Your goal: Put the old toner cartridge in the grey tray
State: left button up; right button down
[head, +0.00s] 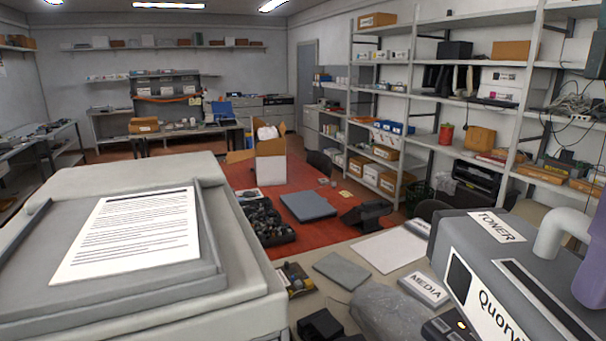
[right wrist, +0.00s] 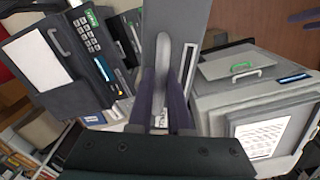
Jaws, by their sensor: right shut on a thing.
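A grey machine (head: 500,265) with a TONER label stands at the right of the head view, with a thick pale handle (head: 560,232) on it. My right gripper (head: 592,255) shows only in part at the right edge, its purple finger against the handle. In the right wrist view my right gripper (right wrist: 162,88) is shut on the grey looped handle (right wrist: 163,62), which is fixed to a grey panel (right wrist: 187,22). A flat grey piece (head: 308,206) lies on the red surface; I cannot tell if it is the grey tray. I cannot make out the old toner cartridge. My left gripper is out of view.
A large pale machine (head: 120,290) with a printed sheet fills the left front. The table between holds a grey slab (head: 341,269), a MEDIA box (head: 423,289) and a clear bag (head: 384,312). A black crate of dark items (head: 265,222) is beyond.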

jog(key=r+p, duration=0.2)
jog(key=r, duration=0.1)
jog(key=s+r+p, duration=0.1)
jog(key=r+p, duration=0.4)
jog(key=r, duration=0.1)
jog(key=shift+s+r+p, duration=0.25)
jog(key=shift+s+p, duration=0.05)
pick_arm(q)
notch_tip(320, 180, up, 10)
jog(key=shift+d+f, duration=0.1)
